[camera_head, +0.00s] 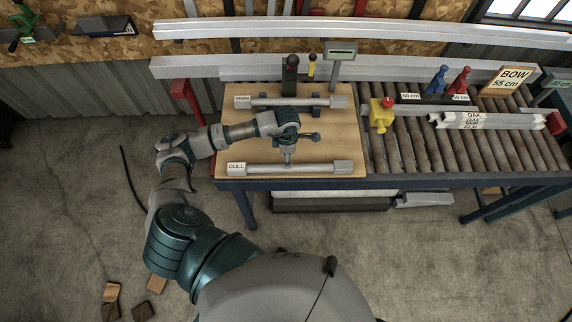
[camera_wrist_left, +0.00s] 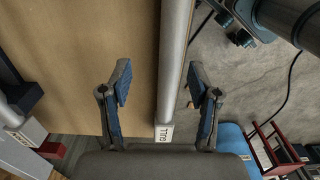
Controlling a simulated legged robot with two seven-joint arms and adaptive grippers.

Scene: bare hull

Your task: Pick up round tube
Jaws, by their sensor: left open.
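A round grey tube (camera_head: 305,169) with square end blocks and a GULL label lies along the front edge of the wooden table top (camera_head: 215,135). A second grey tube (camera_head: 290,101), with a label that seems to read TERN, lies farther back, parallel to it. My left gripper (camera_head: 287,158) points down over the GULL tube, left of its middle. In the left wrist view my left gripper (camera_wrist_left: 159,72) is open and empty. The GULL tube (camera_wrist_left: 175,60) shows between its fingers, nearer the right one. Contact cannot be told. My right gripper is not in view.
A dark upright tool (camera_head: 290,75) and a small display on a post (camera_head: 341,58) stand behind the tubes. A roller conveyor (camera_head: 420,155) adjoins on the right, with a yellow block (camera_head: 381,115) and a light OAK-labelled beam (camera_head: 480,120). Wood offcuts (camera_head: 143,311) lie on the floor.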

